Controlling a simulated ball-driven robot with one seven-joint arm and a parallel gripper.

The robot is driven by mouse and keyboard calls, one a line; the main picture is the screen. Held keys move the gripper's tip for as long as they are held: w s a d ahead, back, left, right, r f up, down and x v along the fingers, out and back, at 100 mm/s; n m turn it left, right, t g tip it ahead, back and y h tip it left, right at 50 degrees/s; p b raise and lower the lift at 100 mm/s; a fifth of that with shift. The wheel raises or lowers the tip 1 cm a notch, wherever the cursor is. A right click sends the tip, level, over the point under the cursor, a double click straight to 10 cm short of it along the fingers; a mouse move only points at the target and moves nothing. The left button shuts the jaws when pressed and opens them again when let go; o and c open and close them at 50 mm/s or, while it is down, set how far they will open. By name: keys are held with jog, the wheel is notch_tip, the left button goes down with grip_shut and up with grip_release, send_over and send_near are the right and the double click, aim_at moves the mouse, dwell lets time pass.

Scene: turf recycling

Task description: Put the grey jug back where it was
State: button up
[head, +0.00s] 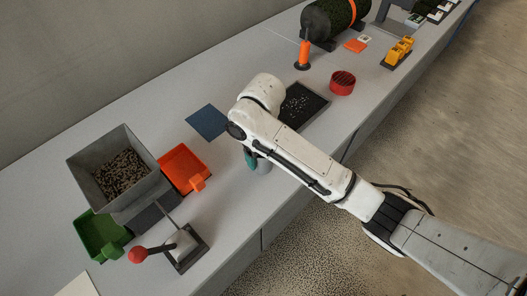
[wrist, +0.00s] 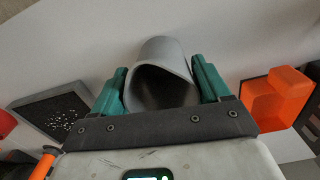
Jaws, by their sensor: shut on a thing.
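My gripper (wrist: 162,85) has teal fingers, one on each side of the grey jug (wrist: 164,50), and is shut on it. In the wrist view I look into the jug's dark open mouth, and its inside looks empty. In the head view my arm hides most of the jug; a bit of grey (head: 264,166) shows beside a teal finger (head: 250,158), over the pale bench. I cannot tell whether the jug touches the bench. A flat blue mat (head: 207,122) lies bare on the bench, behind and left of my gripper.
Left of my gripper are an orange tray (head: 172,162), a grey hopper of pellets (head: 84,163), a green tray (head: 88,226) and a red-knobbed lever (head: 138,254). A black tray (head: 318,111) with white bits and a red ring (head: 342,82) stand beyond my arm.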

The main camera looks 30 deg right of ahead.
jog(key=shift+f, duration=0.2)
jog(key=o, duration=1.1)
notch_tip(320, 180, up, 11)
jog(key=p, duration=0.5)
jog(key=shift+a+f+p, duration=0.1)
jog(key=shift+f+p, duration=0.05)
jog(key=shift+p, duration=0.2)
